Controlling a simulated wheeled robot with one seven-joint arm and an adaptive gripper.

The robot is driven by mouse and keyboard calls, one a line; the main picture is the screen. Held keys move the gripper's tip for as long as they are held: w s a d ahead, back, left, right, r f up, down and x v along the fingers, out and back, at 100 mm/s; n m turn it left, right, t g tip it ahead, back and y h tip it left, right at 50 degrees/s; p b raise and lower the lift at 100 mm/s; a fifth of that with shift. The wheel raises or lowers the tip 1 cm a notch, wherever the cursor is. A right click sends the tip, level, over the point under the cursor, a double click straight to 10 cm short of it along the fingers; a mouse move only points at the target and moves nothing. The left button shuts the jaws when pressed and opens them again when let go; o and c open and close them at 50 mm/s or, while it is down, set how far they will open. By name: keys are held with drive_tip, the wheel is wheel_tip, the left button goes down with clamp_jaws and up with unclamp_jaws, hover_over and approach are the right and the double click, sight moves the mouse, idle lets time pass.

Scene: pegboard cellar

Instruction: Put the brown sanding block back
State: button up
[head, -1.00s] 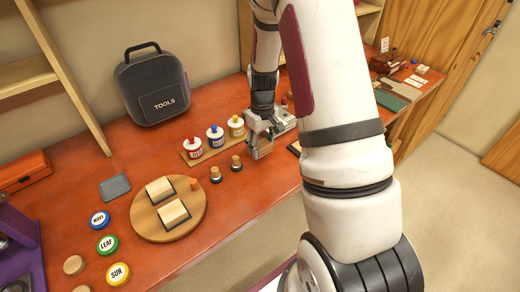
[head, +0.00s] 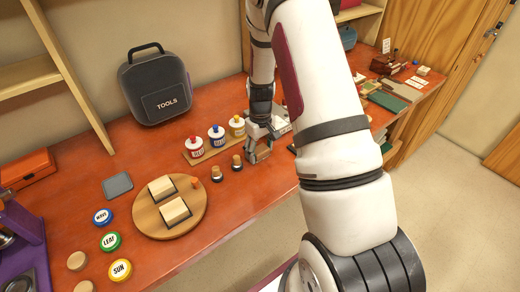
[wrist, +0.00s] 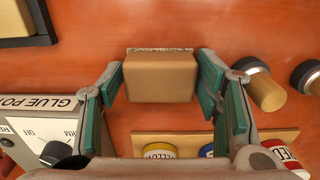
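A brown sanding block (wrist: 160,77), with a thin gritty layer along its far edge, sits on the red-brown bench top in the wrist view. My gripper (wrist: 160,85) is open around it, with one teal-padded finger on each side. A narrow gap shows at the left finger; I cannot tell whether the right finger touches. Two pale blocks (head: 162,187) (head: 174,211) with dark edges lie on a round wooden board (head: 146,221).
Two cork-topped pieces (wrist: 264,88) (wrist: 308,76) stand right of the block in the wrist view. Bottles stand on a wooden strip (wrist: 215,137) below it. A glue pot box (wrist: 40,125) is at the left, and a dark tray (wrist: 48,36) at the upper left. A tool case (head: 155,88) stands behind.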

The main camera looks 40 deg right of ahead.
idle(0.3)
wheel_tip(320, 180, up, 12)
drive_tip(key=b, duration=0.1)
wheel_tip(320, 180, up, 9)
drive_tip(key=t, duration=0.1)
hover_over(260, 149)
drive_tip(key=s+a, duration=0.2)
drive_tip(key=a, duration=0.3)
drive_tip(key=s+a+r+t, duration=0.2)
drive_tip(key=s+a+r, duration=0.4)
drive_tip(key=s, duration=0.3)
drive_tip(key=s+a+r+t, duration=0.2)
drive_tip(key=s+a+r, duration=0.5)
drive_tip(key=s, duration=0.3)
drive_tip(key=shift+s+r+t, duration=0.2)
drive_tip(key=shift+r+t, duration=0.1)
